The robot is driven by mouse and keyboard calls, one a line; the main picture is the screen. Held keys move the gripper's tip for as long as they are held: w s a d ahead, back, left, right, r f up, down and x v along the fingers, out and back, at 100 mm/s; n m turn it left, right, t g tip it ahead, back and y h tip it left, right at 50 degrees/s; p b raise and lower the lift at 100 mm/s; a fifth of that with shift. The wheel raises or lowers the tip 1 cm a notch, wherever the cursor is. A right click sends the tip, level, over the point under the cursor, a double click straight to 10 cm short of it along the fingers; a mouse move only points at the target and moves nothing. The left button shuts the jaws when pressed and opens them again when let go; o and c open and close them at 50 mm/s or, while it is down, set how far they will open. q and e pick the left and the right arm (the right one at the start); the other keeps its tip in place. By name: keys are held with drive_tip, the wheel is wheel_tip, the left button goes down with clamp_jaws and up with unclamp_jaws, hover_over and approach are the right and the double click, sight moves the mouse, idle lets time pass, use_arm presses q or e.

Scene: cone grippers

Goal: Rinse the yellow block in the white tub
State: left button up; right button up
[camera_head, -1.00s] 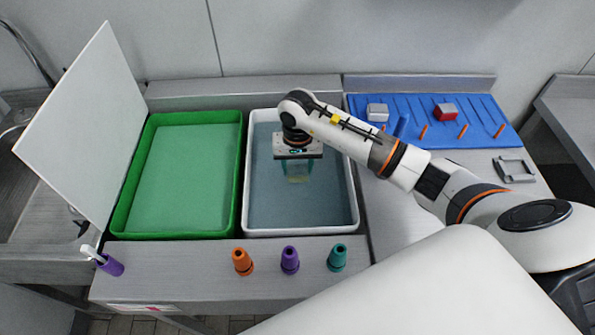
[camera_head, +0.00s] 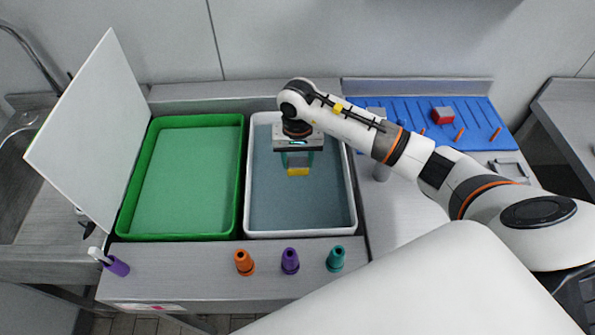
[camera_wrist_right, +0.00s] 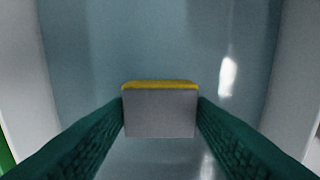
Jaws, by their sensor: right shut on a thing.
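The yellow block (camera_head: 298,171) has a yellow lower part and a grey upper part. It is held over the white tub (camera_head: 350,215), which contains bluish-grey water. My right gripper (camera_head: 297,161) points down and is shut on the block. The right wrist view shows the block (camera_wrist_right: 160,112) between the two dark green fingers (camera_wrist_right: 160,115), its grey face toward the camera and a yellow edge beyond. The block appears clear of the water; its exact height is hard to judge. My left gripper is not in view.
A green tub (camera_head: 240,190) adjoins on the left, with a leaning white board (camera_head: 90,130) beyond it. Orange (camera_head: 244,262), purple (camera_head: 290,261) and teal (camera_head: 335,258) cones stand in front. A blue ribbed rack (camera_head: 480,115) with a red block (camera_head: 443,114) is at back right.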

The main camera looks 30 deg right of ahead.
sight(298, 162)
drive_tip(key=shift+r+p, duration=1.7)
drive_tip(key=shift+r, duration=2)
wheel_tip(298, 162, up, 4)
drive_tip(key=shift+p, duration=0.8)
drive_tip(key=shift+a, duration=0.1)
